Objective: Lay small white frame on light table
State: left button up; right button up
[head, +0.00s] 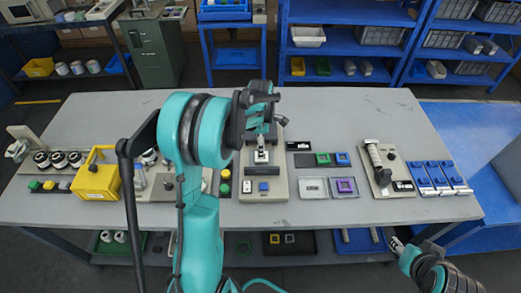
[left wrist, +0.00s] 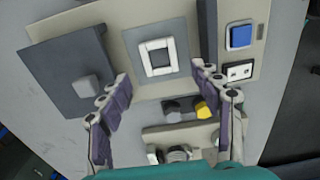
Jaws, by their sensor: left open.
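The small white frame (left wrist: 157,57) is a square ring with a dark middle in the left wrist view. It appears to lie flat inside the grey square plate (left wrist: 133,43) of a beige unit, which I take for the light table; it also shows in the head view (head: 261,156). My left gripper (left wrist: 160,74) is open, its fingers spread either side below the frame and apart from it. In the head view the left gripper (head: 262,143) is just above the unit (head: 246,188). My right gripper (head: 399,244) is low at the right, off the table's front edge; its opening is unclear.
A blue button (head: 263,186) sits on the unit's front. A dark block (left wrist: 80,85) adjoins the plate. Right of the unit are a clear tray (head: 313,187), a purple frame (head: 345,186) and green and blue pieces. A yellow box (head: 97,180) stands left. The table's back strip is bare.

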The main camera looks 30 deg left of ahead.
pick_arm(q)
notch_tip(320, 180, up, 7)
jog(key=p, duration=0.2)
jog(key=s+d+r+m+t, duration=0.3)
jog(key=s+d+r+m, duration=0.55)
jog(key=m, duration=0.25)
jog(key=s+d+f+m+t, duration=0.1)
jog(key=s+d+m+t, duration=0.3)
jog(key=s+d+m, duration=0.3)
jog(key=s+m, duration=0.3)
jog(key=m, duration=0.3)
jog(key=shift+d+f, duration=0.15)
jog(key=shift+f, duration=0.25)
jog(key=shift+s, duration=0.1)
jog(key=shift+f+b, duration=0.65)
jog(key=shift+b, duration=0.2)
